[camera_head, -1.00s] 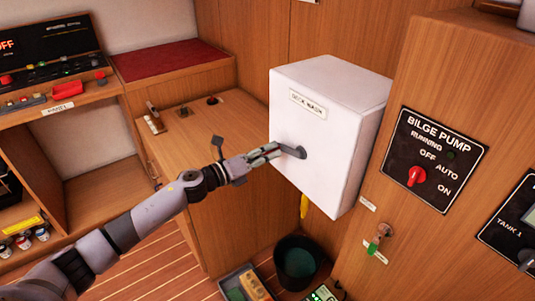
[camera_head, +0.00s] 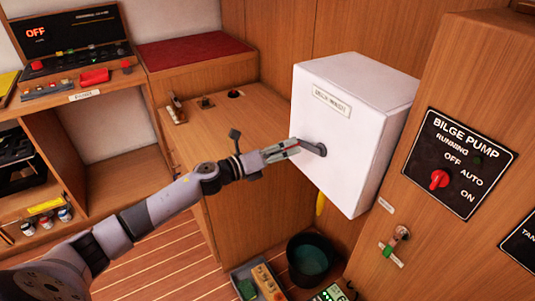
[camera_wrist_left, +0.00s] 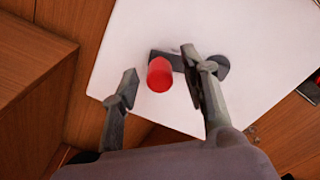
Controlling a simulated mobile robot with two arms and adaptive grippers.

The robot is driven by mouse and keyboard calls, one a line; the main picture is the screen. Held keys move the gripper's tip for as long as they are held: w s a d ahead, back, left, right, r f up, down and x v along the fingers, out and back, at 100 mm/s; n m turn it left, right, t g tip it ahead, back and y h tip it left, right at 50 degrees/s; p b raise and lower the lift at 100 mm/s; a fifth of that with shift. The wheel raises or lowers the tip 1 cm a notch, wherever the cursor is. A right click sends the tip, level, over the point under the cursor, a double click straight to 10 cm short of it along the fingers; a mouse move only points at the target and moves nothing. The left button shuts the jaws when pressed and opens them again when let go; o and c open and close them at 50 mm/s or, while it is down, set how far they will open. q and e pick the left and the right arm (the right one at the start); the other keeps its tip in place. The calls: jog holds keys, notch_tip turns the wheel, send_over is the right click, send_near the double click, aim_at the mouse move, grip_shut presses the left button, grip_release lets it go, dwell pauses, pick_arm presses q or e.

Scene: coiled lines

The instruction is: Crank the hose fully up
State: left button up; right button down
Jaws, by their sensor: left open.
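The white deck wash box (camera_head: 350,120) is fixed to the wood panel. A yellow hose end (camera_head: 320,203) hangs below it, mostly hidden. The dark crank arm (camera_head: 318,149) is on the box's front face. In the left wrist view the crank's red knob (camera_wrist_left: 160,75) sits at the end of the dark arm, with the hub (camera_wrist_left: 217,67) to its right. My left gripper (camera_head: 290,150) is at the crank. In the left wrist view its open fingers (camera_wrist_left: 159,64) stand on either side of the red knob; I cannot tell whether they touch it. My right gripper is not in view.
A bilge pump panel (camera_head: 455,162) with a red knob and a small green-handled valve (camera_head: 392,250) are to the right. A dark bucket (camera_head: 308,260) and a tray of items (camera_head: 258,284) stand on the floor below. A wooden cabinet (camera_head: 220,125) is left of the box.

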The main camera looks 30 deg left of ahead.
pick_arm(q)
jog(key=v, duration=1.1)
jog(key=shift+a, duration=0.1)
